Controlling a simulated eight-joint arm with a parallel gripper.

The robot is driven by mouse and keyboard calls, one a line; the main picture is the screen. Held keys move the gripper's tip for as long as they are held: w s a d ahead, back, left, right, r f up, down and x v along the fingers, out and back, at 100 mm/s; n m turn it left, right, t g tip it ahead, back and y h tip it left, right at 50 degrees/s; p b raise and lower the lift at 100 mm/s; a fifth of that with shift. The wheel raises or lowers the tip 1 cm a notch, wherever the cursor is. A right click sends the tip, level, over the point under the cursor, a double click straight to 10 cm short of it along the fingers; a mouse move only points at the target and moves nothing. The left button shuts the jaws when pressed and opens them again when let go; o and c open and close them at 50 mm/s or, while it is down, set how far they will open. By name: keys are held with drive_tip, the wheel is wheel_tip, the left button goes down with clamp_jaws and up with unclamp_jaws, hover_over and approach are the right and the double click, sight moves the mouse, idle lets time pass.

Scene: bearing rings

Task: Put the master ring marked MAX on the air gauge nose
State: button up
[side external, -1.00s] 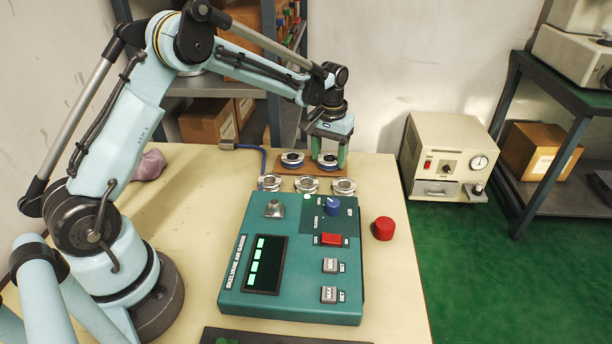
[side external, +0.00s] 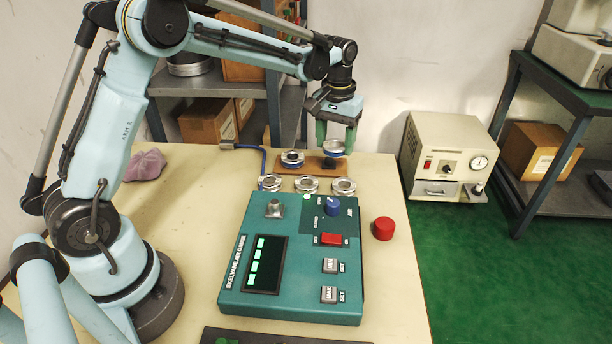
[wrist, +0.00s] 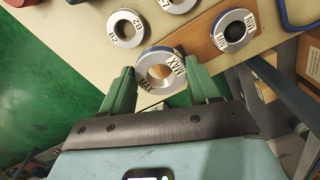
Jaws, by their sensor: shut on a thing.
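The MAX master ring (wrist: 147,82) is a silver ring with a blue band, with MAX lettered on its face in the wrist view. My gripper (side external: 335,146) is shut on it with green fingers at either side and holds it above the wooden board (side external: 312,171). A dark post (side external: 327,164) stands on the board below it. The air gauge (side external: 233,290) is a teal box with a silver nose (side external: 274,208) at its upper left. The nose is bare, left of and nearer the camera than my gripper.
The MIN ring (wrist: 250,20) sits on the board's other post, left in the side view (side external: 292,158). Several silver rings (side external: 306,184) lie between board and gauge. A red cap (side external: 383,228) stands right of the gauge.

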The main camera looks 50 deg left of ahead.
drive_tip(key=s+d+r, duration=0.3)
drive_tip(key=d+r, duration=0.2)
drive_tip(key=d, duration=0.2)
hover_over(274, 202)
drive_tip(key=shift+w+r, duration=0.1)
drive_tip(key=shift+w, duration=0.1)
drive_tip(key=shift+s+f, duration=0.25)
drive_tip(key=shift+f, duration=1.85)
drive_tip(key=shift+f, duration=1.75)
idle(0.3)
drive_tip(key=o, duration=1.3)
